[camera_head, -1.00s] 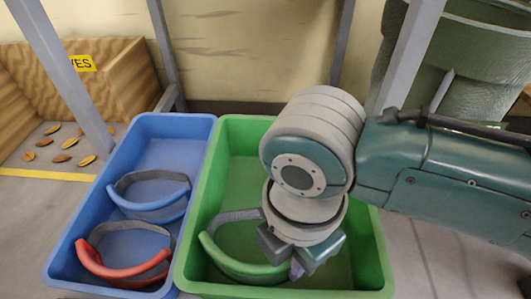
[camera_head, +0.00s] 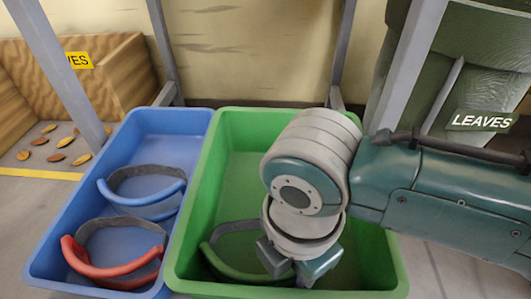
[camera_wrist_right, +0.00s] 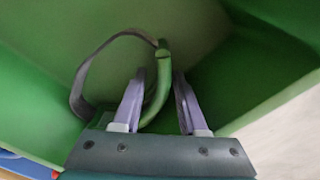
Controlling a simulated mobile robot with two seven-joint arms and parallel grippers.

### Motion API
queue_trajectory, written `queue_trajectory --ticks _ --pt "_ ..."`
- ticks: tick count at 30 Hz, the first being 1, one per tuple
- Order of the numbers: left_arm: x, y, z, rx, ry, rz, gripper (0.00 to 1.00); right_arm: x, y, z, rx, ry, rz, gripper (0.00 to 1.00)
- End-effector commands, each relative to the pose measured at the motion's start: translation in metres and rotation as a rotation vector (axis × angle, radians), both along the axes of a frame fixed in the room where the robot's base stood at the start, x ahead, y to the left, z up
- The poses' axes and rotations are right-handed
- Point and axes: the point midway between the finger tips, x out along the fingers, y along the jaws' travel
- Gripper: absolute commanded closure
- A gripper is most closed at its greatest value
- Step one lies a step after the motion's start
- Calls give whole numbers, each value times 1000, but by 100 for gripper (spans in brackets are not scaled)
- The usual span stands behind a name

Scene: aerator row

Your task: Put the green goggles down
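The green goggles (camera_head: 240,273) with a grey strap are low inside the green bin (camera_head: 390,262), near its front. My right gripper (camera_head: 297,281) reaches down into this bin, at the right end of the goggles. In the right wrist view, its two purple fingers (camera_wrist_right: 159,82) stand apart on either side of the goggles' green frame (camera_wrist_right: 163,70). There is a clear gap on the right finger's side; the left finger is close to the frame, and I cannot tell if it touches. The grey strap (camera_wrist_right: 82,82) loops off to the left. My left gripper is not in view.
A blue bin (camera_head: 120,135) stands left of the green one, holding blue goggles (camera_head: 145,196) and red goggles (camera_head: 110,270). Metal posts (camera_head: 60,70) rise behind. A wooden box with leaves (camera_head: 110,75) and a dark green "LEAVES" container (camera_head: 475,80) stand farther back.

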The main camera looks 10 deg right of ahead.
Motion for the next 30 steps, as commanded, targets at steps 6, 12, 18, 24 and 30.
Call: queue_trajectory --ticks 6,12,18,24,30 --pt "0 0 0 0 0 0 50 0 0 0 0 0 0 54" --pt "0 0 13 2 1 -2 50 0 0 17 0 -1 0 54" --pt "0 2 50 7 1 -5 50 0 0 62 1 -2 1 54" --pt "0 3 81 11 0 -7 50 0 0 103 1 -1 0 54" --pt "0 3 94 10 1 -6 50 0 0 123 1 -1 0 54"
